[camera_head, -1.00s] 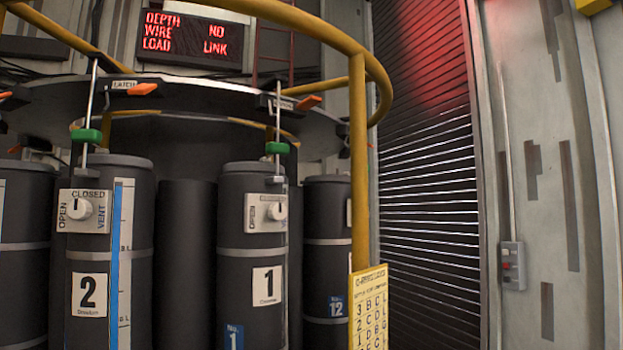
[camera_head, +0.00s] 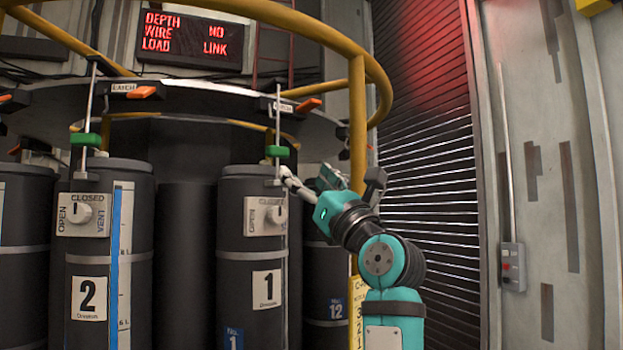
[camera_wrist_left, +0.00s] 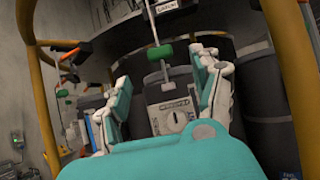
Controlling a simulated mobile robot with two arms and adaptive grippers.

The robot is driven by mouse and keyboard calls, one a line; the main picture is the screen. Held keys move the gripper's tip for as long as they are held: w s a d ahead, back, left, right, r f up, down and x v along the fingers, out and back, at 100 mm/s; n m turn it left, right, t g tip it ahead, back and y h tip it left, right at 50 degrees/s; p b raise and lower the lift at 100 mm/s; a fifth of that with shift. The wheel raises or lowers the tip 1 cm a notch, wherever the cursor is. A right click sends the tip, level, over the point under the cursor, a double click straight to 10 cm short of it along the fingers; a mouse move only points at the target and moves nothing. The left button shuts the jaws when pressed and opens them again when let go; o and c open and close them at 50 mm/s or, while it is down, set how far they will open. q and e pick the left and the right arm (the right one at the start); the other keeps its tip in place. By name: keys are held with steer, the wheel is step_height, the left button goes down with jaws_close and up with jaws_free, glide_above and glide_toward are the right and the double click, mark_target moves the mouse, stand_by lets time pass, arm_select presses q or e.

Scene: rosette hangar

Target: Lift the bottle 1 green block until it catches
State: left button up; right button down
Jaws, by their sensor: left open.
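The green block of bottle 1 (camera_head: 277,151) sits on a thin upright rod above the dark cylinder labelled 1 (camera_head: 234,262), below the ring plate's rim. My left gripper (camera_head: 305,180) is open, just right of and slightly below the block, with its fingers pointing towards the rod. In the left wrist view the green block (camera_wrist_left: 160,52) shows beyond the open fingers, between them and near the height of the fingertips. The gripper holds nothing, and I see no contact with the block. My right gripper is not in view.
Bottle 2 (camera_head: 88,265) stands to the left with its own green block (camera_head: 86,139). A yellow rail (camera_head: 357,120) rises behind my arm. Orange latch handles (camera_head: 308,105) stick out at the plate's rim. A vent knob (camera_head: 278,213) is on bottle 1, below the block.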

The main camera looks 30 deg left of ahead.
mark_target(281, 149)
arm_select(q)
steer(key=shift+r+p+x, duration=0.2)
steer(key=shift+p+x, duration=1.85)
steer(key=shift+x, duration=1.45)
steer(key=shift+p+x, duration=1.1)
steer(key=shift+x, duration=0.45)
steer(key=shift+a, duration=0.1)
steer(key=shift+a+r, duration=0.1)
jaws_close()
steer(key=shift+r, duration=0.1)
